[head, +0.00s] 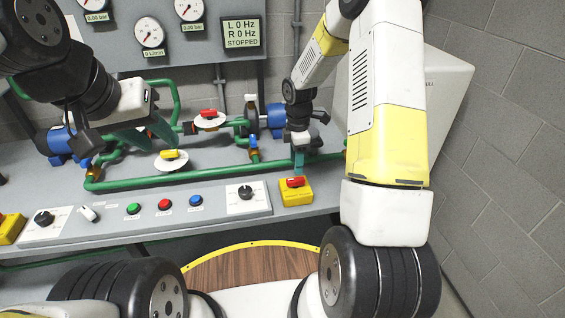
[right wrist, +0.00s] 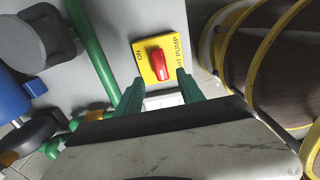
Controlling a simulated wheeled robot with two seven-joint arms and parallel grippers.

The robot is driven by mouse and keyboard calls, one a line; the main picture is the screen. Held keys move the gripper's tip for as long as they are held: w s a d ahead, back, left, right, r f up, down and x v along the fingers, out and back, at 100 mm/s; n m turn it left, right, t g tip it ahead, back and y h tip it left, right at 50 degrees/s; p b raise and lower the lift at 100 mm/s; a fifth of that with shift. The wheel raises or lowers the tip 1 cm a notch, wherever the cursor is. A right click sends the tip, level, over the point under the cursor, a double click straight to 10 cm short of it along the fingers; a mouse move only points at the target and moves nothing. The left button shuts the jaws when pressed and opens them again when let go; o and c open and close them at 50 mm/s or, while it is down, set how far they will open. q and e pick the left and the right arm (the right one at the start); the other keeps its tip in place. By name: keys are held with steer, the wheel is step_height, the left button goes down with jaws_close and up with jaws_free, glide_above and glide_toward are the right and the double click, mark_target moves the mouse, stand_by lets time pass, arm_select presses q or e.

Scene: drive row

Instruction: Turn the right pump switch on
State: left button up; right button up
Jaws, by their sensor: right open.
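The right pump switch (head: 297,199) is a yellow box with a red knob (head: 295,182) at the right end of the panel. In the right wrist view, the yellow plate (right wrist: 143,72) is marked ON, with a partly hidden PUMP label. There the red knob (right wrist: 158,66) points roughly up and down the picture. My right gripper (head: 298,170) is open just above the knob, with its fingers (right wrist: 160,93) apart and nothing between them. My left gripper (head: 160,147) appears open and empty above the green pipes. The display (head: 241,33) reads L 0 Hz, R 0 Hz, STOPPED.
Black dials (head: 246,192) and green, red and blue buttons (head: 165,204) sit left of the switch. Green pipes (head: 140,182) with a yellow-handled valve (head: 172,154) and a red-handled valve (head: 209,114) run behind. A brick wall (head: 510,150) stands at right.

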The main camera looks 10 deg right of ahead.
mark_target(296, 179)
step_height(296, 179, down, 7)
steer(key=shift+f, duration=0.15)
stand_by(0.4)
jaws_close()
